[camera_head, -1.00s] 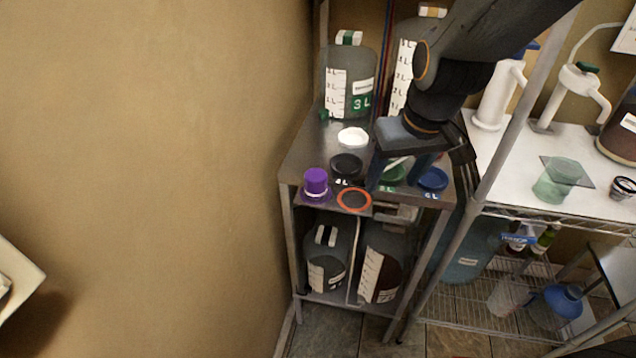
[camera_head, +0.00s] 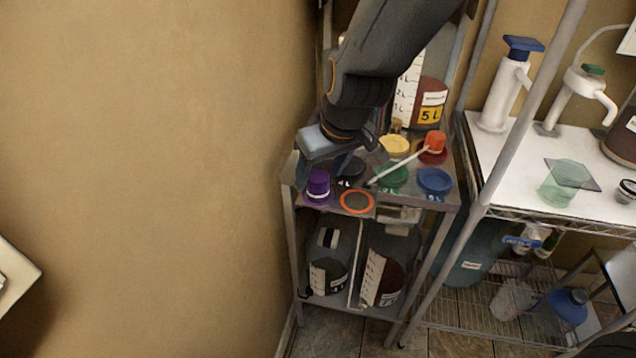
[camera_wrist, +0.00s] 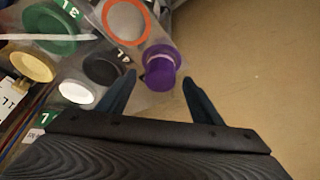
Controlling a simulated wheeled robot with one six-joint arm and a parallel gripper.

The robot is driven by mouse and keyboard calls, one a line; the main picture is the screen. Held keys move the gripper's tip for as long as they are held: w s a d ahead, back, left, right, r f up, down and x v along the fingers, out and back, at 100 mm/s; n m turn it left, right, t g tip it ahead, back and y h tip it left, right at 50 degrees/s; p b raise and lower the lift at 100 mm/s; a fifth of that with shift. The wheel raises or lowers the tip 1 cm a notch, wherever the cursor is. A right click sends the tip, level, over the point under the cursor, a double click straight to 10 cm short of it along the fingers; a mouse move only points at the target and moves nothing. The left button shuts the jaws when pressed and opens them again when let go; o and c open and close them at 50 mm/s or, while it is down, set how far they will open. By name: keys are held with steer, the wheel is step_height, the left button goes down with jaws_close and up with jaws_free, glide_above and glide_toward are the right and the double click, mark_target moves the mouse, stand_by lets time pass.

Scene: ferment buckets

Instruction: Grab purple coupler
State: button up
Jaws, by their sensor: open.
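The purple coupler (camera_head: 318,183) stands upright on the front left corner of the metal cart's top (camera_head: 407,199). It has a wider base with a pale ring and a narrower cap. In the wrist view the purple coupler (camera_wrist: 160,68) lies ahead of my gripper (camera_wrist: 158,82), between the lines of the two fingers. My gripper is open and empty. In the head view my gripper (camera_head: 325,165) is just behind and above the coupler, with its fingers partly hidden by my wrist.
Close by are a black lid (camera_head: 349,168), an orange ring (camera_head: 357,201), a green lid (camera_head: 393,177) and a blue lid (camera_head: 434,181). A pale stick (camera_head: 399,165) crosses the green lid. The wall (camera_head: 200,150) rises to the left. A large 5 L bottle (camera_head: 432,100) stands behind.

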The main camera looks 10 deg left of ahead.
steer(key=shift+x, duration=1.2)
steer(key=shift+c, duration=0.3)
steer(key=c, duration=1.2)
steer(key=shift+r, duration=0.1)
